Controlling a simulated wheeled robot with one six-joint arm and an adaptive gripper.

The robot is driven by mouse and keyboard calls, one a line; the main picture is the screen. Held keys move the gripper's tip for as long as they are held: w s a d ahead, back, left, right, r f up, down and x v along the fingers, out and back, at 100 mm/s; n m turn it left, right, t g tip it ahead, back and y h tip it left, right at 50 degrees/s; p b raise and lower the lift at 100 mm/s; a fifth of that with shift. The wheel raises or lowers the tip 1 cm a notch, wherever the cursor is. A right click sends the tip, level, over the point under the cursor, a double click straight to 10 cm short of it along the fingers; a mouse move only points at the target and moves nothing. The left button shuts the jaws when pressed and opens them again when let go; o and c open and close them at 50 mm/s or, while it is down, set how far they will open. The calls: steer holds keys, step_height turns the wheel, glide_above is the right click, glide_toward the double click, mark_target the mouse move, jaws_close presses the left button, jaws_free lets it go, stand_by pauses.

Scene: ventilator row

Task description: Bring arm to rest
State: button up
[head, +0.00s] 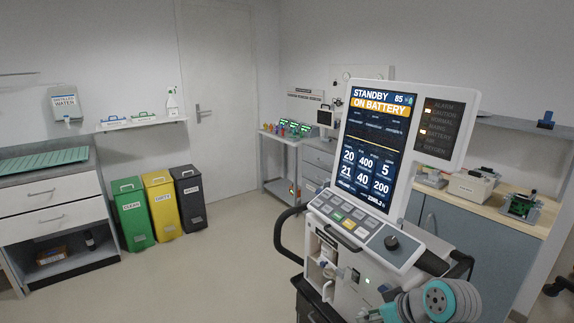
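Part of my arm, grey with teal joint caps, shows at the bottom right edge in the head view. It is in front of the lower part of the ventilator (345,277). My gripper's fingers are not visible, so I cannot see whether they are open or shut. The ventilator's screen (376,145) reads "STANDBY" and "ON BATTERY" with 85 beside it. A side panel (440,130) has two lit amber lamps. A keypad and a dark knob (391,242) sit below the screen.
Green (132,214), yellow (162,205) and black (190,197) bins stand by the closed door (222,120). A drawer cabinet (52,220) is at left. A wooden counter (480,200) with devices runs behind the ventilator. The floor (205,275) at centre left is clear.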

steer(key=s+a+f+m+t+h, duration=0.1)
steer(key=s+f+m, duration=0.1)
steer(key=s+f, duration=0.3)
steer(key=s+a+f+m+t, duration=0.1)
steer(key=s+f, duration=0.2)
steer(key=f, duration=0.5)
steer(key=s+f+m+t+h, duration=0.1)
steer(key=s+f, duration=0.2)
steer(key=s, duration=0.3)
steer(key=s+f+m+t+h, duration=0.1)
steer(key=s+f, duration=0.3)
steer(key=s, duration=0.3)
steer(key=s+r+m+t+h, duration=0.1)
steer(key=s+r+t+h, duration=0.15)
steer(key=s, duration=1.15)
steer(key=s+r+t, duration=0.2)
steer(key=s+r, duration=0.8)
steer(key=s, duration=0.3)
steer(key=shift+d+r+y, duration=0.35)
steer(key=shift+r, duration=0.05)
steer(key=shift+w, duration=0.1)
